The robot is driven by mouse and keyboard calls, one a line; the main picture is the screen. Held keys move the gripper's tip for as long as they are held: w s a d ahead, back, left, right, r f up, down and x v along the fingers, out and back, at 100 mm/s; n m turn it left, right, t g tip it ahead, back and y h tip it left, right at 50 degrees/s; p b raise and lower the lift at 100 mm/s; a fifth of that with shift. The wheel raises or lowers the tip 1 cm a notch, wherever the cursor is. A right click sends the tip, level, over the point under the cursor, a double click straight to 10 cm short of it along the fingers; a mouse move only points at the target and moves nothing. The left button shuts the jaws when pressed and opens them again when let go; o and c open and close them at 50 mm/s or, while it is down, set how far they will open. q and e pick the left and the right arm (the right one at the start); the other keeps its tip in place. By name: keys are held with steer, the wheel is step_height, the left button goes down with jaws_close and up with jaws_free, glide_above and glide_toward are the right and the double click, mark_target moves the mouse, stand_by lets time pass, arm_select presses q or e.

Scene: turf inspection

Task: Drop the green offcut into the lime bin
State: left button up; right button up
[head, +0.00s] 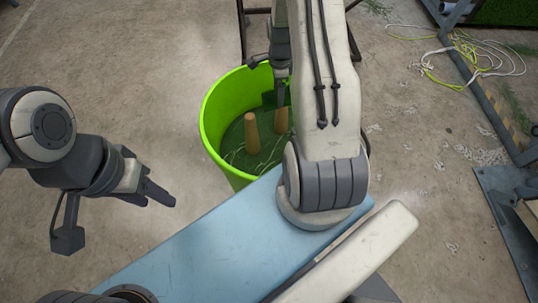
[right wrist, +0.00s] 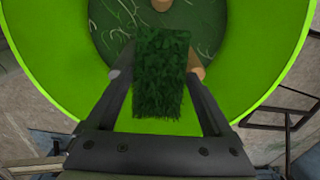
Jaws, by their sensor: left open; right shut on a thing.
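The green offcut (right wrist: 160,80), a small dark turf rectangle, is held between the two fingers of my right gripper (right wrist: 158,74). In the right wrist view it appears over the lime bin (right wrist: 278,50), near the inner wall. In the head view the lime bin (head: 212,115) is a round bright green tub, and my right gripper (head: 268,82) is over its right part, with the offcut partly hidden by the arm. My left gripper (head: 118,218) is open and empty, to the left of the bin and apart from it.
A blue board (head: 205,250) lies in front of the bin. Yellow and white cables (head: 470,60) and a metal frame (head: 500,200) are at right. Concrete floor at left is clear.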

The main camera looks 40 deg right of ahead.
step_height(320, 180, down, 6)
steer(key=b, duration=0.4)
steer(key=shift+d+r, duration=0.1)
steer(key=shift+r, duration=0.15)
steer(key=o, duration=1.1)
steer(key=shift+c, duration=0.2)
step_height(320, 180, up, 10)
steer(key=shift+r+b, duration=0.25)
steer(key=shift+b, duration=0.05)
